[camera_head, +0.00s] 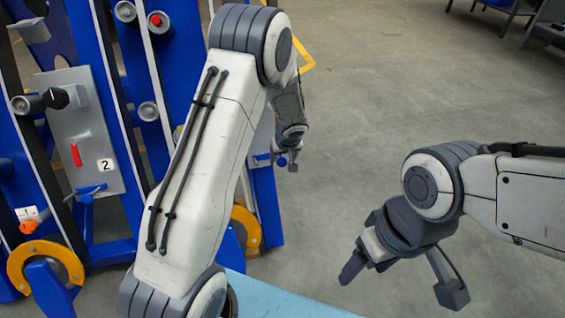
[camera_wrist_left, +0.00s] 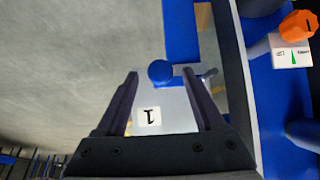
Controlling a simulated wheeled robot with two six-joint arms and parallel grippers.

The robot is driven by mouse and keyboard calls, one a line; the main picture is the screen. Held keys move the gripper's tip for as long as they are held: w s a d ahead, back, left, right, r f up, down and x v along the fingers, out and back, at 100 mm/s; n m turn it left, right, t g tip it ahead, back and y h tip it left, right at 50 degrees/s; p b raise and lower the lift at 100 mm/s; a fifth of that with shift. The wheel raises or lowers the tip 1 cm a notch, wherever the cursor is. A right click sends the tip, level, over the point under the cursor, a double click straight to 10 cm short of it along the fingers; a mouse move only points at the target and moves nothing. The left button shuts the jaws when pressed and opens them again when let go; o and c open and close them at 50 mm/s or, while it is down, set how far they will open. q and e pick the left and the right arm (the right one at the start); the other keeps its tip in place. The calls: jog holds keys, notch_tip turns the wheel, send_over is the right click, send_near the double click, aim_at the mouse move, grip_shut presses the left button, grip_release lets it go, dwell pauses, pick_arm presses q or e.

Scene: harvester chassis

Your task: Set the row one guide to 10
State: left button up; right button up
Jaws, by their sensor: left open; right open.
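In the left wrist view, a grey plate (camera_wrist_left: 178,118) carries a white label "1" (camera_wrist_left: 149,117), turned over in the picture. A blue round-ended part (camera_wrist_left: 160,72) shows at the plate's far edge between my left fingertips; contact cannot be told. My left gripper (camera_wrist_left: 161,78) is open, with its fingers spread over the plate. In the head view, my left gripper (camera_head: 284,162) hangs beside the blue frame's right side, and my left arm hides most of the row one plate (camera_head: 263,134). My right gripper (camera_head: 401,283) is open and empty over the floor. No guide scale reading is legible.
The "2" plate (camera_head: 84,120) with a red pointer (camera_head: 76,155) and black knob (camera_head: 55,98) stands left of my left arm. An orange knob (camera_wrist_left: 299,24) sits above a small label (camera_wrist_left: 291,52) on the blue frame.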

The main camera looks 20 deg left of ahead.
pick_arm(q)
jog(key=shift+w+a+f, duration=0.15)
jog(key=shift+w+f, duration=0.1)
jog(key=shift+f, duration=0.4)
grip_shut()
dwell(1.0)
